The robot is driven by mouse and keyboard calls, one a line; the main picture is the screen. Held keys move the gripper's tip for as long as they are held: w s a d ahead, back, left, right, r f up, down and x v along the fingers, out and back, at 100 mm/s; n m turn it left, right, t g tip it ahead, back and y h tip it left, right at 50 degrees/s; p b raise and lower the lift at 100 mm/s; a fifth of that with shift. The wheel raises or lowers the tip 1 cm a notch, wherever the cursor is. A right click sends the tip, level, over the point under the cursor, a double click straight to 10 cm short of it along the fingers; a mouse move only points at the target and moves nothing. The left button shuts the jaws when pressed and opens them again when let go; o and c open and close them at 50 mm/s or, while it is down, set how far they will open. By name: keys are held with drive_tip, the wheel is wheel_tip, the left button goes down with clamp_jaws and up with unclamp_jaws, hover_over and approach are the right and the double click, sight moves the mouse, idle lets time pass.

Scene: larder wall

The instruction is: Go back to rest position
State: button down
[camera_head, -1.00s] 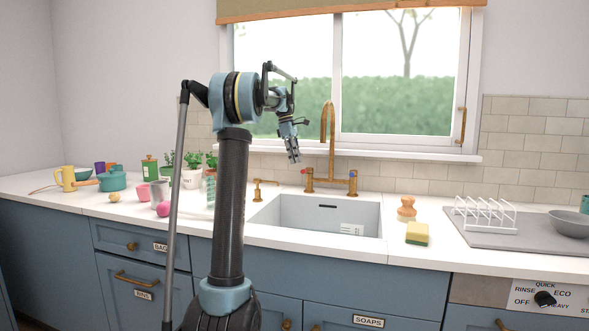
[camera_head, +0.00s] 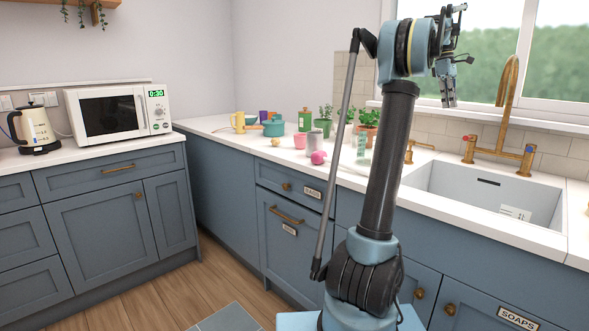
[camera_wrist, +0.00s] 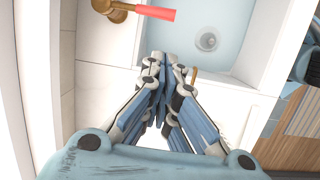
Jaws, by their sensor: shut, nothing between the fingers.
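My gripper (camera_head: 449,103) hangs at the end of my raised arm, above the counter (camera_head: 212,123) and in front of the window, to the left of the brass tap (camera_head: 509,82). It is shut and empty. In the wrist view my gripper (camera_wrist: 167,66) shows its fingertips together, pointing toward the white sink (camera_wrist: 208,42). Nothing is between or touching the fingers.
A pink ball (camera_head: 318,157), a teal pot (camera_head: 274,127), a yellow mug (camera_head: 238,122) and potted herbs (camera_head: 368,118) stand on the counter behind and left of my arm. A microwave (camera_head: 108,113) and kettle (camera_head: 36,130) stand far left. Open wooden floor (camera_head: 160,297) lies lower left.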

drive_tip(key=s+a+f+m+t, duration=0.1)
drive_tip(key=s+a+f, duration=0.3)
drive_tip(key=a, duration=0.6)
drive_tip(key=s+a+f+m+t, duration=0.15)
drive_tip(key=s+a+f, duration=0.25)
drive_tip(key=a, duration=0.6)
drive_tip(key=s+a+f+m, duration=0.1)
drive_tip(key=s+a+f, duration=0.3)
drive_tip(key=a, duration=0.6)
drive_tip(key=s+a+f+m, duration=0.1)
drive_tip(key=s+a+f, duration=0.4)
drive_tip(key=f, duration=0.4)
drive_tip(key=s+a+f+m+t+y, duration=0.1)
drive_tip(key=s+a+f, duration=0.4)
drive_tip(key=s+f, duration=0.3)
drive_tip(key=s+a+f+m, duration=0.2)
drive_tip(key=s+a+f, duration=0.3)
drive_tip(key=s+f, duration=0.2)
wheel_tip(320, 180, down, 3)
drive_tip(key=shift+a+r+t+y, duration=0.2)
drive_tip(key=shift+a+t+y, duration=0.15)
drive_tip(key=shift+a+y, duration=0.05)
drive_tip(key=shift+w+f, duration=0.2)
drive_tip(key=shift+w, duration=0.15)
